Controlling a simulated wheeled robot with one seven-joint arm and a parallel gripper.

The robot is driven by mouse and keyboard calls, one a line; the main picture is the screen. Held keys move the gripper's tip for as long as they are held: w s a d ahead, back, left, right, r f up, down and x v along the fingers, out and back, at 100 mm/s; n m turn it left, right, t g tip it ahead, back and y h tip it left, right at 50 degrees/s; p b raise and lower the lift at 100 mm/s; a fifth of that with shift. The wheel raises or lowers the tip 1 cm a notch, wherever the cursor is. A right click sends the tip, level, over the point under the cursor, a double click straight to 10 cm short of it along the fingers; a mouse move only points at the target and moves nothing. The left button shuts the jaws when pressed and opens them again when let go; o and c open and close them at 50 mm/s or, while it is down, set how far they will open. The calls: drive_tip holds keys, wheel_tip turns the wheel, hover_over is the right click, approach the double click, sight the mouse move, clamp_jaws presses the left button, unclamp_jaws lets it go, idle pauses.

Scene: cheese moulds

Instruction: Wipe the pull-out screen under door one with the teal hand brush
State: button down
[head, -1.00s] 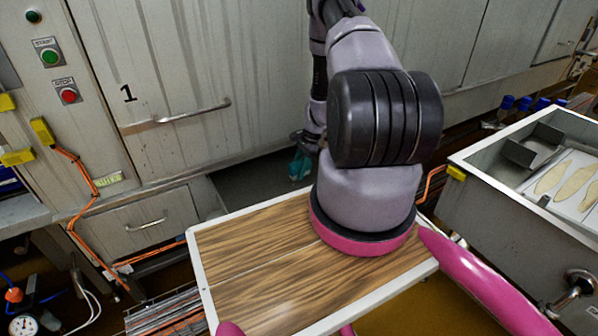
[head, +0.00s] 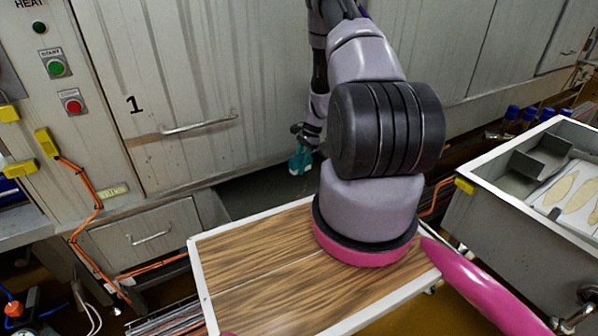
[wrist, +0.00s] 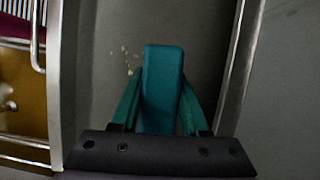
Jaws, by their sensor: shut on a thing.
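The teal hand brush (wrist: 163,85) fills the middle of the wrist view, between the two fingers of my gripper (wrist: 160,120), which is shut on it. In the head view the brush (head: 300,160) hangs below my gripper (head: 303,140), lower right of door one (head: 185,95), partly hidden by my arm. Below it is a dark grey surface (head: 262,188), apparently the pull-out screen. The wrist view shows this grey surface (wrist: 205,45) under the brush, with pale crumbs (wrist: 128,60) left of the brush head. I cannot tell whether the bristles touch it.
A drawer front with a handle (head: 150,238) is below door one. Orange cables (head: 88,205) run down beside it. A metal vat (head: 510,220) stands at the right. My wood-topped base is in front. In the wrist view, metal edges (wrist: 238,75) flank the grey surface.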

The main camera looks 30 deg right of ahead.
drive_tip(key=shift+r, duration=1.2)
